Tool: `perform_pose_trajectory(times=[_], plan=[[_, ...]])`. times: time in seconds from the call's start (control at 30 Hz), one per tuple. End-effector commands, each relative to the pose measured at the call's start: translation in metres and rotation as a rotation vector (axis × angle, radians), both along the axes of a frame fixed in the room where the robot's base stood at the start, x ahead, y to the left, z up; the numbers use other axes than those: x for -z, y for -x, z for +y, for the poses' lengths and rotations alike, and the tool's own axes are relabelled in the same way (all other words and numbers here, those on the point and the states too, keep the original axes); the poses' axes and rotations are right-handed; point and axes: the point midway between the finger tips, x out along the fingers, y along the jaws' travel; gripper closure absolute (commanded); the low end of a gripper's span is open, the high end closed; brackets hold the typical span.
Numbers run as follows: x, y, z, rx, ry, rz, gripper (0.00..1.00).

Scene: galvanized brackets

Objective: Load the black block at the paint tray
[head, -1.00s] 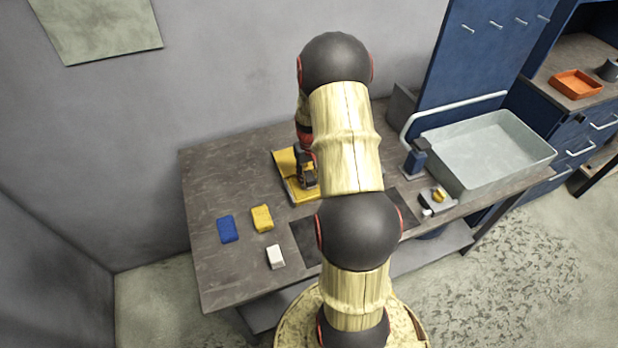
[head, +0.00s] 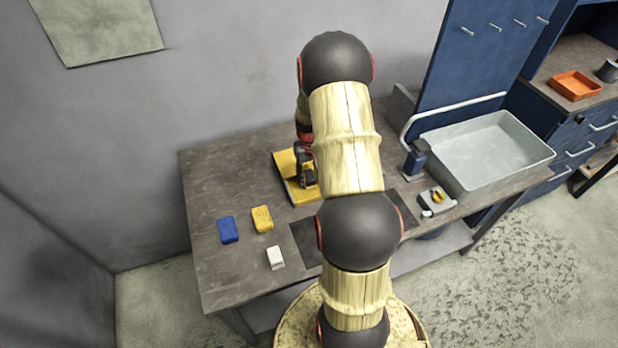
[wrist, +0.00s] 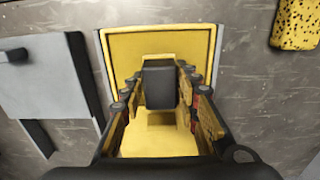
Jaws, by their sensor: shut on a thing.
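The paint tray appears to be the yellow rectangular tray (head: 284,162) on the workbench, partly hidden by my arm in the head view. In the wrist view, the yellow tray (wrist: 128,44) lies beneath my gripper. My gripper (wrist: 158,98) is shut on the black block (wrist: 159,78), a dark upright piece held between the two fingers. In the head view, my gripper (head: 306,178) is over the tray. I cannot tell whether the block touches the tray floor.
A blue sponge (head: 228,230), a yellow sponge (head: 262,218) and a white block (head: 276,257) lie on the bench (head: 225,180) left of the tray. A grey basin (head: 490,150) stands at the right. A grey flat object (wrist: 45,80) lies beside the tray in the wrist view.

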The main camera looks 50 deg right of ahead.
Motion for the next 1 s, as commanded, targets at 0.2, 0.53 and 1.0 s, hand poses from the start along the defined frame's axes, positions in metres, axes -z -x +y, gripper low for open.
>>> perform_pose_trajectory(times=[0.2, 0.53, 1.0], plan=[[-0.020, -0.001, -0.001, 0.000, 0.002, -0.002, 0.89], [-0.043, -0.001, -0.001, 0.000, 0.002, -0.002, 0.89], [-0.058, -0.001, -0.001, 0.000, 0.002, -0.001, 0.89]])
